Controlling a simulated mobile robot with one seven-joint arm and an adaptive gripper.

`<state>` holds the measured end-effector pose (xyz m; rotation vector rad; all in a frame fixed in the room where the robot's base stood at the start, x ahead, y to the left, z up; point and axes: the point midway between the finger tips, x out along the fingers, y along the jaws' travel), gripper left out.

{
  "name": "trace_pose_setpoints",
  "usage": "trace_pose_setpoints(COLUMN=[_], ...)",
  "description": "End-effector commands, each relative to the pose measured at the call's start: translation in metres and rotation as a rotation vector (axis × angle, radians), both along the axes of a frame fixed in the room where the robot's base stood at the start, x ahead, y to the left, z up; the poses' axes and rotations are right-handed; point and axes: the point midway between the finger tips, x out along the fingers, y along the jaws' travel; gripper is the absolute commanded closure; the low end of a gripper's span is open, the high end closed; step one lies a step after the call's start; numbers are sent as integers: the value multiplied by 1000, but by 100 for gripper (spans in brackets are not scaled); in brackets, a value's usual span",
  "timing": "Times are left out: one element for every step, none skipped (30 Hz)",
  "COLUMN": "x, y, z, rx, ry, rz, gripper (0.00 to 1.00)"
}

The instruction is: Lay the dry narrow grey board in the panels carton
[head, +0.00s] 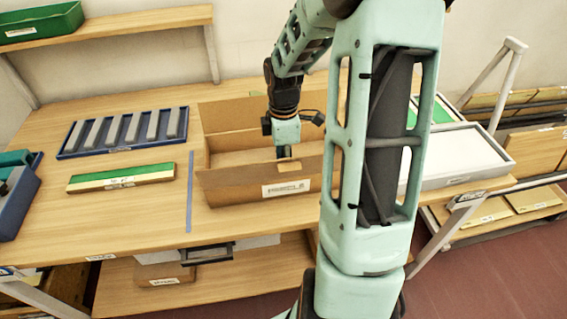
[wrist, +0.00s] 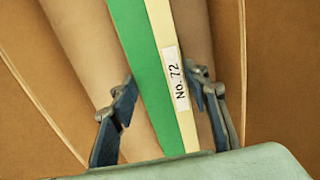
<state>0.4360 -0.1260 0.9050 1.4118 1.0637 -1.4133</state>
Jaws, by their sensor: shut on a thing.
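The open brown carton (head: 225,187) stands on the wooden table, its front label too small to read. My gripper (head: 284,152) points down inside the carton's opening. In the wrist view my gripper (wrist: 164,82) is shut on a narrow board with a green face (wrist: 138,70), a cream side and a white label "No. 72". The held board looks green and cream, not grey. Brown carton surfaces lie around it; I cannot tell whether it touches the floor. The carton's front wall hides it in the head view. Several narrow grey boards (head: 133,128) lie in a blue tray (head: 68,153).
A green-topped board (head: 120,178) lies left of the carton, beyond a blue strip (head: 190,190) on the table. A large white-topped box (head: 455,155) is at right, partly behind my arm. A dark blue container (head: 18,205) stands at the left edge.

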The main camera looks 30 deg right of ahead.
Motion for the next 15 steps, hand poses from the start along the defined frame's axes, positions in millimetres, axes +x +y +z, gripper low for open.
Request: trace_pose_setpoints(x=[0,0,0,0,0,0,0,0,0,0,0,0,0,0,0], y=[0,0,0,0,0,0,0,0,0,0,0,0,0,0,0], z=[0,0,0,0,-1,-1,-2,-2,-3,-4,-4,-5,-6,-6,-7], rx=[0,0,0,0,0,0,0,0,0,0,0,0,0,0,0], ry=[0,0,0,0,0,0,0,0,0,0,0,-1,-1,-1,-1], rz=[0,0,0,0,0,0,0,0,0,0,0,0,0,0,0], gripper=[84,84,84,84,84,84,84,84,84,84,84,84,84,84,84])
